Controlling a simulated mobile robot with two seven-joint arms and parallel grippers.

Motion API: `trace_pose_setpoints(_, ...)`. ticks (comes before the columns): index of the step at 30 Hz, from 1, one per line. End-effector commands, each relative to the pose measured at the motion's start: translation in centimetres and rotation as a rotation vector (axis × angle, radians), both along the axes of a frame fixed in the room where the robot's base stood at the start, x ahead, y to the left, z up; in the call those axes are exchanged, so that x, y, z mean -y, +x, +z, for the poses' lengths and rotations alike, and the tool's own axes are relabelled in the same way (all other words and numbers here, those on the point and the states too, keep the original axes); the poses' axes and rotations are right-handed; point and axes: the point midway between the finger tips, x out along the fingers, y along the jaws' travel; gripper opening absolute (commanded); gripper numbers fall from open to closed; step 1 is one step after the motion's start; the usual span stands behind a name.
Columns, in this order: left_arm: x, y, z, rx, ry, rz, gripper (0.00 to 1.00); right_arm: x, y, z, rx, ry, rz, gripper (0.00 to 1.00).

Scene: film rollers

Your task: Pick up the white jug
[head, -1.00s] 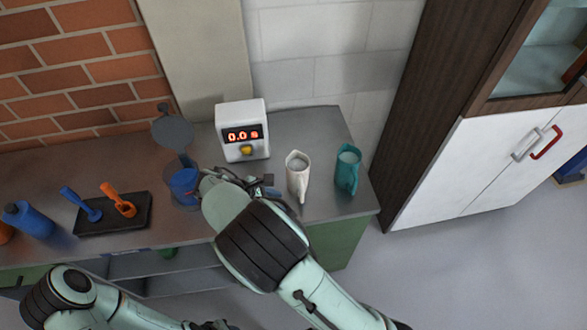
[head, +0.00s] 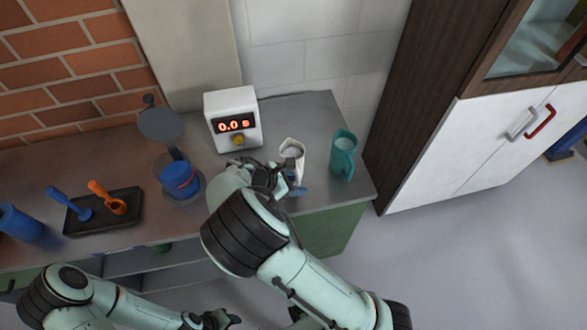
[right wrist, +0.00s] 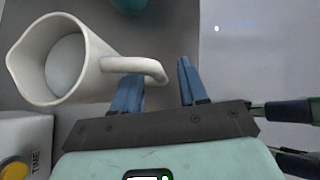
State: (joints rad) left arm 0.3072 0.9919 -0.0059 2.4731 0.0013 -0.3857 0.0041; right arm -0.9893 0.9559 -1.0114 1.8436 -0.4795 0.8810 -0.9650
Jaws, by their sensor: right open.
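The white jug (head: 292,152) stands upright on the counter, between the timer box and the teal jug. In the right wrist view the white jug (right wrist: 88,60) is at upper left, and its handle points right toward my fingers. My right gripper (head: 297,190) is at the near side of the white jug, partly hidden by my arm. In the right wrist view my right gripper (right wrist: 158,82) has its blue fingers apart, with the handle's end in front of the gap between them. It holds nothing. My left gripper (head: 222,318) is low in the head view, away from the counter; its jaws are unclear.
The teal jug (head: 343,155) stands close right of the white jug. The white timer box (head: 232,108) reads 0.0 s. A grinder-like device with a blue cup (head: 180,178) and a black tray (head: 75,220) with blue and orange tools are left. The counter's right edge is near.

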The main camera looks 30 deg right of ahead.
Motion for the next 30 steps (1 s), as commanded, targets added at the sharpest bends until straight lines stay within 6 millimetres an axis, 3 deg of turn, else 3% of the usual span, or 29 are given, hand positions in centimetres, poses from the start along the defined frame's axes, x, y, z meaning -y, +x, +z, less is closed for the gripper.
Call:
trace_pose_setpoints(3, 0.0, -0.12, -0.15, -0.001, 0.0, 0.0, 0.43, 0.96, 0.0, -1.05, -0.001, -0.001, 0.0, 0.43)
trace_pose_setpoints(11, 0.0, -0.12, -0.14, -0.001, 0.0, 0.0, 0.43, 1.16, 0.04, -1.24, 0.0, 0.001, 0.001, 0.43)
trace_pose_setpoints(12, 0.0, -0.12, -0.14, -0.001, 0.0, 0.0, 0.43, 1.16, 0.04, -1.24, 0.0, 0.001, 0.001, 0.36)
trace_pose_setpoints(15, 0.0, -0.12, -0.14, -0.001, 0.0, 0.0, 0.43, 1.15, 0.04, -1.23, 0.001, 0.001, 0.001, 0.04)
trace_pose_setpoints(16, 0.0, -0.12, -0.14, -0.001, 0.0, 0.0, 0.43, 1.14, 0.04, -1.24, 0.0, 0.001, 0.001, 0.0)
trace_pose_setpoints(30, 0.0, -0.03, -0.04, 0.0, 0.0, 0.0, 0.43, 1.11, 0.14, -0.62, 0.004, 0.002, 0.002, 0.0)
